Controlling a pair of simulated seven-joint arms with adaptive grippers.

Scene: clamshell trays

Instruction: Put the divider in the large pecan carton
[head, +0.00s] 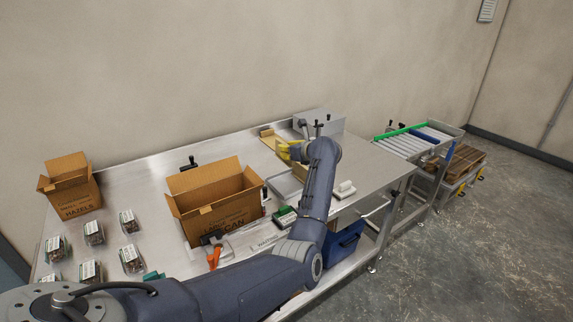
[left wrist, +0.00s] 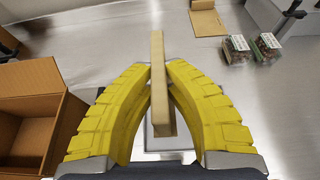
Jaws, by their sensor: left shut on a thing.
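The large pecan carton (head: 232,213) stands open on the steel table in the head view, its flaps spread and part of its print showing "CAN". Its open side also shows at the left of the left wrist view (left wrist: 38,128). My left gripper (head: 291,150) is to the right of and behind the carton, apart from it. In the left wrist view its yellow fingers (left wrist: 160,85) are shut on the divider (left wrist: 158,70), a thin tan cardboard strip seen nearly edge-on. My arm hides part of the area below the gripper in the head view. My right gripper is not in view.
A smaller hazels carton (head: 72,190) stands at the far left, with several filled clamshells (head: 94,233) near it. A tan board (left wrist: 207,20) lies behind the gripper, beside two clamshells (left wrist: 240,50). A grey box (head: 318,122) stands at the back right. A roller conveyor (head: 405,143) lies beyond.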

